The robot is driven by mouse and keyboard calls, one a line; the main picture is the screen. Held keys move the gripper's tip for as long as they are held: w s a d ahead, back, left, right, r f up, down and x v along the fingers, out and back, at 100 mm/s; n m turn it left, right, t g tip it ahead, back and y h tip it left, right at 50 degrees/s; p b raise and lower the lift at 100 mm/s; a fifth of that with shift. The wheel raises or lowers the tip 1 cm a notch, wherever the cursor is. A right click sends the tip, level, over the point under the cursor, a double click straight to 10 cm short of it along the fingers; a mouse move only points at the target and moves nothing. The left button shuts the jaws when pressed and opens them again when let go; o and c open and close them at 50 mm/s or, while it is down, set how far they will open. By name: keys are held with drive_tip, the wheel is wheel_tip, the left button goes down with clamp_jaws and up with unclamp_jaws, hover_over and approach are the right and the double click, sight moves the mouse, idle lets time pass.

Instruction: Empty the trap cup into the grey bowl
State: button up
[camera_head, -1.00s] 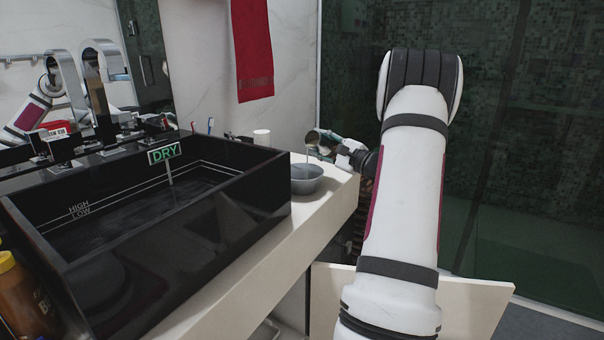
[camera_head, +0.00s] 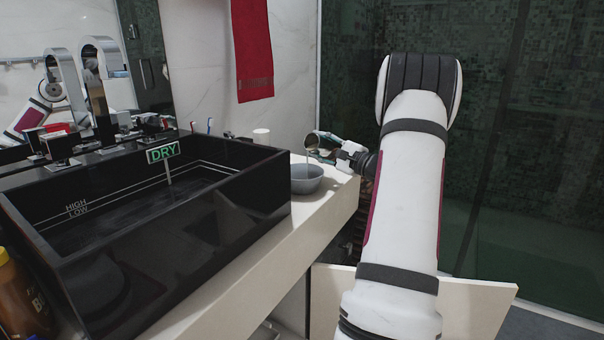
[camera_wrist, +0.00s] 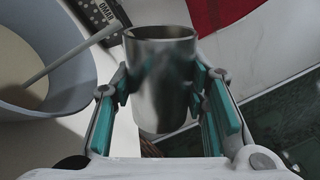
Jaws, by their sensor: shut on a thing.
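The trap cup (camera_wrist: 162,85) is a shiny metal cylinder. My gripper (camera_wrist: 161,95) is shut on it, with teal pads against both sides. In the head view the cup (camera_head: 313,141) is tilted above the grey bowl (camera_head: 303,187), apart from it, with its mouth toward the left. A thin pale stream runs from the cup's rim down into the bowl. In the wrist view the bowl (camera_wrist: 85,88) is at the left and holds beige liquid. The inside of the cup is mostly hidden.
The bowl stands on a pale counter (camera_head: 262,262), close to the black sink (camera_head: 235,215) with a DRY sign (camera_head: 163,152). A white cylinder (camera_head: 261,136) and toothbrushes are behind the sink. A red towel (camera_head: 253,55) hangs on the wall. A glass partition is at the right.

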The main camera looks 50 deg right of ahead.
drive_tip(key=shift+a+r+n+b, duration=0.1)
drive_tip(key=shift+r+n+b, duration=0.3)
drive_tip(key=shift+n+b, duration=0.45)
idle(0.5)
drive_tip(key=shift+a+r+n+y+b, duration=0.3)
drive_tip(key=shift+a+n+b, duration=0.65)
drive_tip(key=shift+b, duration=0.7)
drive_tip(key=shift+f+n+b, duration=0.4)
drive_tip(key=shift+n+b, duration=0.7)
drive_tip(key=shift+b, duration=0.6)
drive_tip(key=shift+a+r+n+y, duration=0.15)
drive_tip(key=shift+n+y, duration=0.25)
drive_tip(key=shift+n, duration=0.1)
